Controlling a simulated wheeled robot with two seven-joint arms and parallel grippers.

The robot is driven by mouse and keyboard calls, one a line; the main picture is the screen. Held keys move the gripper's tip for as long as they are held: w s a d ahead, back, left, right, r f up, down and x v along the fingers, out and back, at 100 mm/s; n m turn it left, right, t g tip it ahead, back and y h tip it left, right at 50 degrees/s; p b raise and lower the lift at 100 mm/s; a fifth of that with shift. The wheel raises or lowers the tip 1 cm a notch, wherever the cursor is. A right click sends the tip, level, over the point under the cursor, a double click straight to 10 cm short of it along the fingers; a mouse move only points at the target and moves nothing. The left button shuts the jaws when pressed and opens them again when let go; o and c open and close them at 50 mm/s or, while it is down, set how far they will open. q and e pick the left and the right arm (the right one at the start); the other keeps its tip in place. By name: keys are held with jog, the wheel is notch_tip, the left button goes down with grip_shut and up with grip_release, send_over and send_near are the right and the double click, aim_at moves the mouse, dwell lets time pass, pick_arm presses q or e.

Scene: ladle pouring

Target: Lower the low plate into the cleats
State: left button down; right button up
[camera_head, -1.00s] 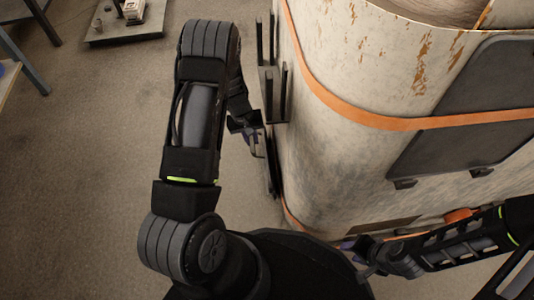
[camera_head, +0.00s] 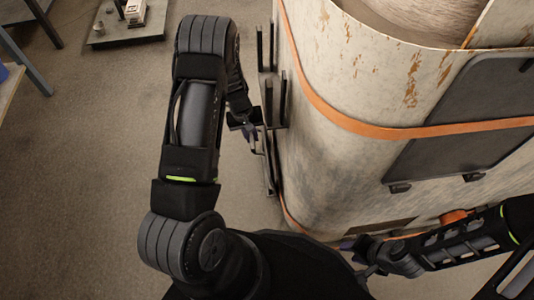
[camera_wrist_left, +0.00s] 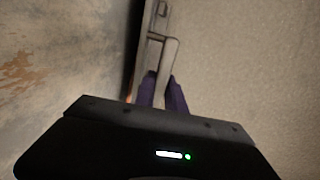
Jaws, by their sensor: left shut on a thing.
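A dark, narrow plate (camera_head: 270,166) shows nearly edge-on beside the ladle's left side, below a dark upright bracket (camera_head: 283,98). My left gripper (camera_head: 247,130) is next to it. In the left wrist view, the purple fingers of my left gripper (camera_wrist_left: 162,88) are shut on the pale handle of the plate (camera_wrist_left: 153,48), which stands close to the ladle wall. Whether the plate's lower edge touches any cleat is hidden. My right gripper (camera_head: 352,246) is low by the ladle's base; its jaws are too small to read.
The big rusty ladle (camera_head: 350,165) with orange bands fills the right. A large dark plate (camera_head: 460,120) lies on its front above two small cleats (camera_head: 400,187). Bare floor (camera_head: 90,190) is free on the left; a low platform (camera_head: 118,30) stands at the back left.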

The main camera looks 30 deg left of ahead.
pick_arm(q)
notch_tip(320, 180, up, 3)
jog(key=shift+r+p, duration=0.15)
jog(key=shift+p, duration=0.8)
jog(key=shift+r+p, duration=0.7)
jog(key=shift+r, duration=0.2)
